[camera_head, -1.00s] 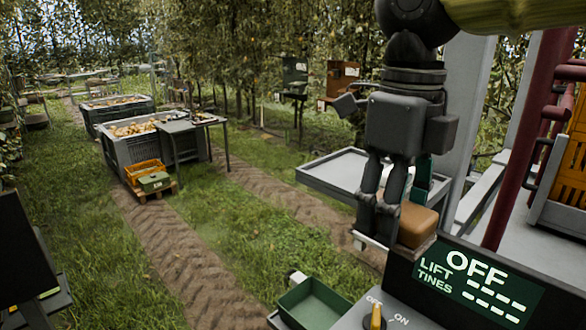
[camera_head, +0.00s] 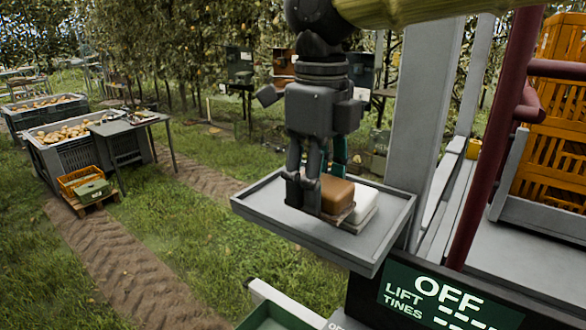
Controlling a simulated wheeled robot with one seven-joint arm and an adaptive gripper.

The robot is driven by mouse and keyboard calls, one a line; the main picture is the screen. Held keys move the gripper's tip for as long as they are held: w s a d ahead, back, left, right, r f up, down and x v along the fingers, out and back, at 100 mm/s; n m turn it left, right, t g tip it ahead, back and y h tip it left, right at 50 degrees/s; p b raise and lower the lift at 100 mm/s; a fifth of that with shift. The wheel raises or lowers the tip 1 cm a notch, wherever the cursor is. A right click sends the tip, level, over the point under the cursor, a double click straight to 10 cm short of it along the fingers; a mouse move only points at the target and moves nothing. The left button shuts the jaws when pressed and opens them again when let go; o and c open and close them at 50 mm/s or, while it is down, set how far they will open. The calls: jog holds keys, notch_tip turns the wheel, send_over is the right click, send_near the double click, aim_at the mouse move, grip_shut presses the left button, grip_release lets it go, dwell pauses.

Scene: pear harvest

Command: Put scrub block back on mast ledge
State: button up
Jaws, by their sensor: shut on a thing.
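The scrub block (camera_head: 337,194), brown on top with a pale underside, is at the fingertips of my gripper (camera_head: 305,196). My gripper points down and is shut on the block, which sticks out to the right of the fingers. The grey mast ledge (camera_head: 268,222), a shallow rimmed tray, lies beneath them, beside the grey mast (camera_head: 428,110). The block is over the middle of the ledge; I cannot tell whether it touches the surface. The fingers hide the block's left part.
A white pad (camera_head: 367,206) lies on the ledge just right of the block. A green sign panel (camera_head: 440,300) stands in front, and a dark red post (camera_head: 495,150) and orange crates (camera_head: 555,130) are at right. The ledge's left part is bare.

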jog(key=w+a+p, duration=0.1)
jog(key=w, duration=0.2)
jog(key=w+a+p, duration=0.1)
jog(key=w+p, duration=0.1)
jog(key=w, duration=0.2)
jog(key=w+a+p, duration=0.1)
jog(key=w, duration=0.3)
jog(key=shift+a+f+p, duration=0.3)
jog(key=shift+a+f, duration=0.1)
jog(key=shift+w+a+f, duration=0.15)
jog(key=shift+w, duration=0.1)
jog(key=shift+w+f, duration=0.15)
jog(key=shift+w, duration=0.1)
jog(key=shift+f+p, duration=0.25)
jog(key=shift+p, duration=0.2)
jog(key=shift+s+f+p, duration=0.15)
jog(key=shift+f+p, duration=0.5)
jog(key=shift+f, duration=0.8)
